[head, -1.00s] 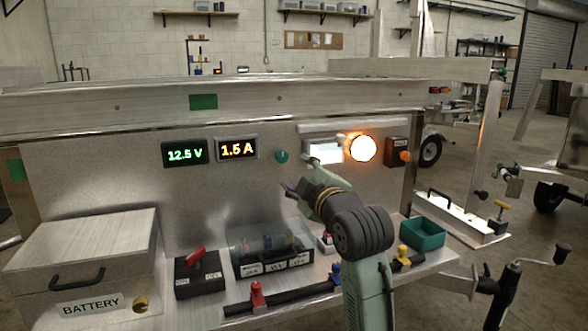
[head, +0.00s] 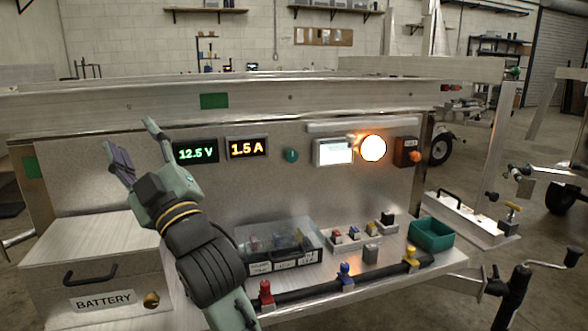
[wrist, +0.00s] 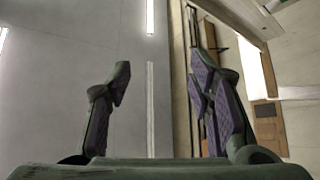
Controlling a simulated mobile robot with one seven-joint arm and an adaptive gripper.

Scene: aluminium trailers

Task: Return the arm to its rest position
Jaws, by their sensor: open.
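My gripper (head: 137,148) is open and empty in the head view. It is raised above the battery box (head: 95,265), in front of the left part of the metal panel (head: 255,195). Its fingers point up and to the left, spread apart. In the wrist view my gripper (wrist: 160,95) shows two dark fingers with purple pads and nothing between them. My forearm crosses the left part of the shelf and hides what is behind it, including part of the box.
The panel carries a green voltage display (head: 196,151), an amber current display (head: 246,147) and a lit round lamp (head: 372,148). On the shelf are a clear-lidded fuse box (head: 285,262), colored clamps on a black bar (head: 375,274) and a green tray (head: 431,234).

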